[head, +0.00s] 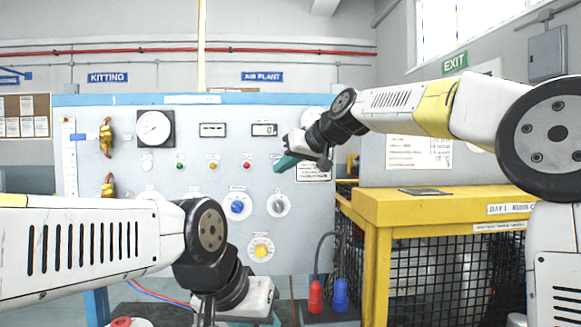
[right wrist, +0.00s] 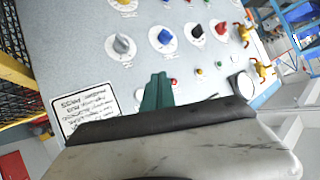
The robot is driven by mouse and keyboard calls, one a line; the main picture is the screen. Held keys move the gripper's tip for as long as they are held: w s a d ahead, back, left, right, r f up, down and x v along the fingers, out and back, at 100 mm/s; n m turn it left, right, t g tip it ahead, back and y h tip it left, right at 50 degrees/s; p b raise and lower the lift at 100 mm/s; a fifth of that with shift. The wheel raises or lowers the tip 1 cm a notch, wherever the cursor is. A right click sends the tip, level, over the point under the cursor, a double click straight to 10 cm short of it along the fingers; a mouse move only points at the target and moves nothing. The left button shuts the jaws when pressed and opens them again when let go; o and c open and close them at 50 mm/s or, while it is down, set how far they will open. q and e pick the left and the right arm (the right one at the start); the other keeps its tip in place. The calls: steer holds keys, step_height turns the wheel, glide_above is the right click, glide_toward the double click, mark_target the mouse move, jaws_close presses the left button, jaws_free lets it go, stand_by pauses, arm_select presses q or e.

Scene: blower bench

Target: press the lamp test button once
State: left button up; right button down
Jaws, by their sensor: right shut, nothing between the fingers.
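The grey control panel (head: 100,170) has a row of small round buttons or lamps: white (head: 147,162), green (head: 180,165), amber (head: 213,165) and red (head: 246,165). Their labels are too small to read, so I cannot tell which is the lamp test button. My right gripper (head: 287,162) is shut and empty in front of the panel, right of the red one. In the right wrist view its green fingertips (right wrist: 157,90) are together, beside the red one (right wrist: 173,82). My left gripper (head: 272,318) is low at the bottom edge, its fingers mostly cut off.
Blue (head: 237,206), grey (head: 279,205) and yellow (head: 261,250) knobs sit below the row. A gauge (head: 154,128) is above. A yellow bench (head: 420,205) with mesh sides stands right. Red (head: 315,297) and blue (head: 340,295) plugs stand low in front.

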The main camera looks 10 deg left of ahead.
steer(key=w+a, duration=0.2)
steer(key=w, duration=0.5)
steer(key=shift+w, duration=0.2)
steer(key=shift+a, duration=0.1)
stand_by(1.8)
steer(key=shift+w+a, duration=0.1)
steer(key=shift+w, duration=0.3)
steer(key=shift+w+a, duration=0.1)
steer(key=shift+w, duration=0.25)
stand_by(0.5)
steer(key=shift+s+d, duration=0.25)
steer(key=shift+s, duration=0.5)
steer(key=shift+s, duration=0.1)
steer(key=shift+s+d, duration=0.25)
steer(key=shift+s, duration=0.5)
steer(key=shift+s+d, duration=0.2)
steer(key=shift+s, duration=0.6)
steer(key=shift+s+d, duration=0.25)
steer(key=shift+s, duration=0.5)
